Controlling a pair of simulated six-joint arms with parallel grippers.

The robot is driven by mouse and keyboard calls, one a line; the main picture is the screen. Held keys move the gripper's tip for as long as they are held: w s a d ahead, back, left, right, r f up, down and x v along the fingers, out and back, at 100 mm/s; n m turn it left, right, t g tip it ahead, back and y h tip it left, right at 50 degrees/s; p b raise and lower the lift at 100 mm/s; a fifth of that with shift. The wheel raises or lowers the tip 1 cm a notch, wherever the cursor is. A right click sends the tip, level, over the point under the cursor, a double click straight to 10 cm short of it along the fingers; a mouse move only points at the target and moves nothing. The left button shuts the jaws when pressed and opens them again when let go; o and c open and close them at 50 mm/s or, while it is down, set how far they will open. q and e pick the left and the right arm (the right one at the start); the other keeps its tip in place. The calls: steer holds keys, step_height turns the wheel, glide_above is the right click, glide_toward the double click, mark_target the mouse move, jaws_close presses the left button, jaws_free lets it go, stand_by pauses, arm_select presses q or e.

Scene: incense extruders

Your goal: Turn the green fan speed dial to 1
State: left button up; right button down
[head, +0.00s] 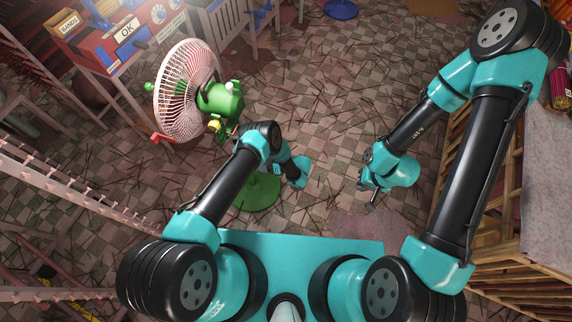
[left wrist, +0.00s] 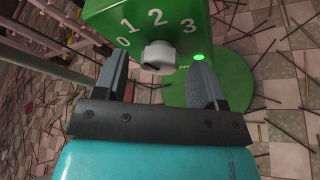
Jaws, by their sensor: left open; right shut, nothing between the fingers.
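The green fan (head: 222,101) with a pink-white round cage stands at the left in the head view. In the left wrist view its green control box (left wrist: 105,14) bears the numbers 0, 1, 2 and 3 in an arc above a pale speed dial (left wrist: 158,55). A dark slot shows on the dial's lower face; I cannot tell which number it points to. My left gripper (left wrist: 158,68) is open, its fingers to either side of the dial, apart from it in the picture. In the head view its fingers are hidden. My right gripper (head: 369,196) is shut and empty, above the floor.
A green light (left wrist: 199,57) glows below the 3. The fan's round green base (head: 262,192) is on the tiled floor, which is strewn with thin sticks. A pink rack (head: 80,190) stands at left, a wooden crate (head: 490,190) at right. The middle floor is open.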

arm_select(q)
steer(key=v, duration=1.6)
steer(key=shift+d, duration=0.2)
